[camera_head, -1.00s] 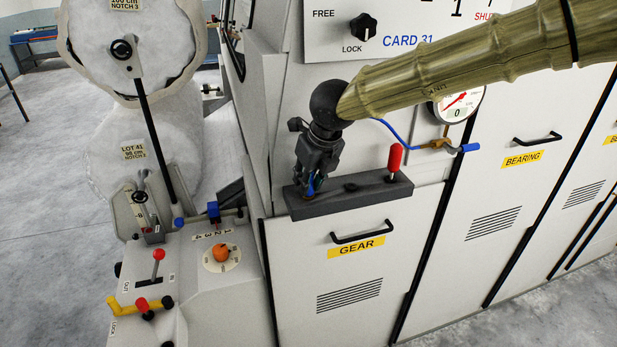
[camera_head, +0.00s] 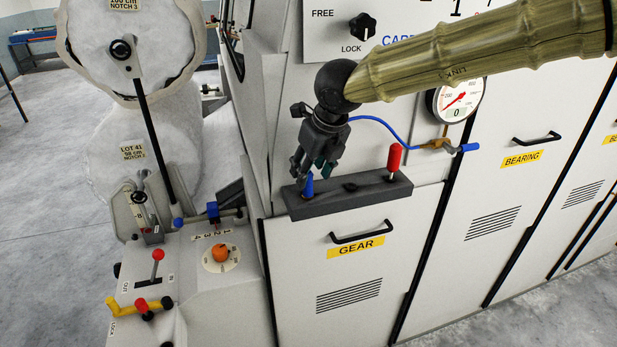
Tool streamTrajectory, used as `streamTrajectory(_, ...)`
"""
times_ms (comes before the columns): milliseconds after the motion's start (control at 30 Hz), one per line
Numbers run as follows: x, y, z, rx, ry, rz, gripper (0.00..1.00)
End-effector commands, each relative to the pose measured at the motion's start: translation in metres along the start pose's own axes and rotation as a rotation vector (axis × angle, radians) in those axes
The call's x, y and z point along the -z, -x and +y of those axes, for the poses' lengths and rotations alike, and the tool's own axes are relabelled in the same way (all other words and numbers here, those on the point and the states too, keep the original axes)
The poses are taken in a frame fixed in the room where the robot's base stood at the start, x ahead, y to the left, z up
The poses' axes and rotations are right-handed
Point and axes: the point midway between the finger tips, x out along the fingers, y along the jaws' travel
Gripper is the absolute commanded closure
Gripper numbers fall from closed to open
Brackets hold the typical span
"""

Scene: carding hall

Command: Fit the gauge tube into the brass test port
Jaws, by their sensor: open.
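The thin blue gauge tube (camera_head: 388,128) runs from behind my gripper down to the brass fitting (camera_head: 436,144) below the round gauge. I cannot tell whether the tube's right end is inside the brass port or only touching it. The tube's left end is hidden behind my gripper. My gripper (camera_head: 311,174) is open and points down over the left end of the dark grey holder. A blue peg-like piece (camera_head: 308,187) stands upright in that holder, just below the fingertips. I cannot tell whether it belongs to the tube.
The dark holder (camera_head: 345,203) also bears a red-handled piece (camera_head: 394,158) at its right. The gauge (camera_head: 459,100) hangs on the cabinet front, with a blue lever (camera_head: 468,148) beside the brass fitting. The GEAR handle (camera_head: 361,231) sticks out below the holder.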

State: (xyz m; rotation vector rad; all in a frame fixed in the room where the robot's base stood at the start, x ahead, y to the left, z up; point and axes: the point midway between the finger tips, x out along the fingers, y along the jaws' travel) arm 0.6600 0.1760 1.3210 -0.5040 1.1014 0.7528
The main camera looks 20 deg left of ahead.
Motion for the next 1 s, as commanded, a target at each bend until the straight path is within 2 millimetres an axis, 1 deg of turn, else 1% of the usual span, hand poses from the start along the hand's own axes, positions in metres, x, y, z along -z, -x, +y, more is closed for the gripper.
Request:
streamTrajectory(33, -0.001, 0.011, -0.001, 0.000, -0.001, -0.003, 0.54)
streamTrajectory(200, 0.000, 0.041, -0.001, 0.000, -0.002, -0.002, 0.54)
streamTrajectory(400, 0.000, 0.067, 0.000, 0.000, -0.001, -0.002, 0.54)
streamTrajectory(600, 0.000, 0.076, 0.000, 0.000, 0.000, 0.000, 0.54)
streamTrajectory(1000, 0.000, 0.077, 0.000, 0.000, 0.000, 0.000, 0.54)
